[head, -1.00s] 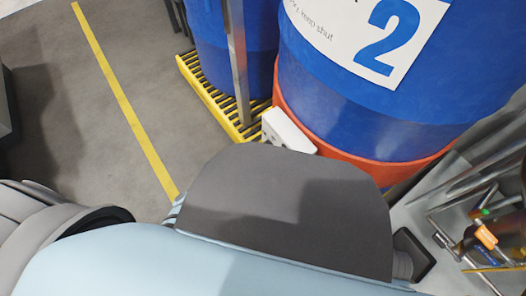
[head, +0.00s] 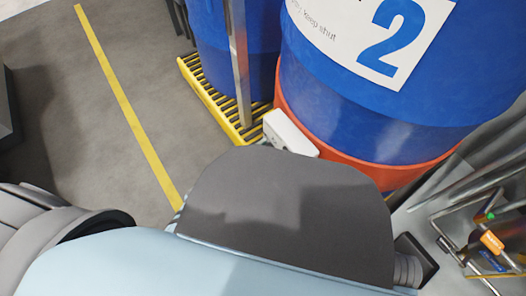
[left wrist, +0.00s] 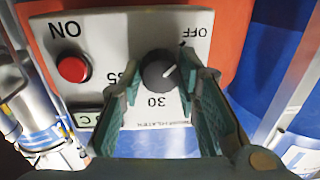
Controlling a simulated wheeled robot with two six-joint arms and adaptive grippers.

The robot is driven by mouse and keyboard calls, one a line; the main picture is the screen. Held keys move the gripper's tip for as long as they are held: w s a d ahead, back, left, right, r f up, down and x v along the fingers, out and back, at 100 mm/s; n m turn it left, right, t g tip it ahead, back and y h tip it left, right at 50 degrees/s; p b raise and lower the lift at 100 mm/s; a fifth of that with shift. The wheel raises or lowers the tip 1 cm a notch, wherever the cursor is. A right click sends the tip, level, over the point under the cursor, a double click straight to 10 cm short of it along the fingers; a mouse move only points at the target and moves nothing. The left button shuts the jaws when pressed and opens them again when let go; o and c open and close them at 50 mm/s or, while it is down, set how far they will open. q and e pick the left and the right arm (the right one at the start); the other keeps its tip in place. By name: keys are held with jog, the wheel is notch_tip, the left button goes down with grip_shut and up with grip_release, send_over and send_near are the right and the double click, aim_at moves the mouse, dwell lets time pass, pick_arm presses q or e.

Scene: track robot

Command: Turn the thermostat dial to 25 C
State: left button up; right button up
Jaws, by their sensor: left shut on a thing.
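The thermostat dial (left wrist: 158,70), a dark round knob, sits on a pale panel (left wrist: 115,40) in the left wrist view. The panel's lettering appears upside down.
A red button (left wrist: 72,68) and a small display (left wrist: 86,119) are on the panel left of the dial. A blue drum (head: 370,120) with a 2 rises behind the box, beside a metal post (head: 239,60) and yellow grating (head: 215,100). Metal bars stand at right.

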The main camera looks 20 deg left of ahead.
pick_arm(q)
jog(key=m, duration=0.3)
jog(key=shift+m, duration=0.4)
jog(key=m, duration=0.3)
jog(key=shift+f+m, duration=0.1)
jog(key=shift+m, duration=0.2)
jog(key=m, duration=0.6)
jog(key=shift+a+h, duration=0.1)
jog(key=shift+h, duration=0.3)
jog(key=shift+m, duration=0.4)
jog(key=o, duration=1.2)
jog(key=shift+c, duration=0.2)
jog(key=v, duration=1.2)
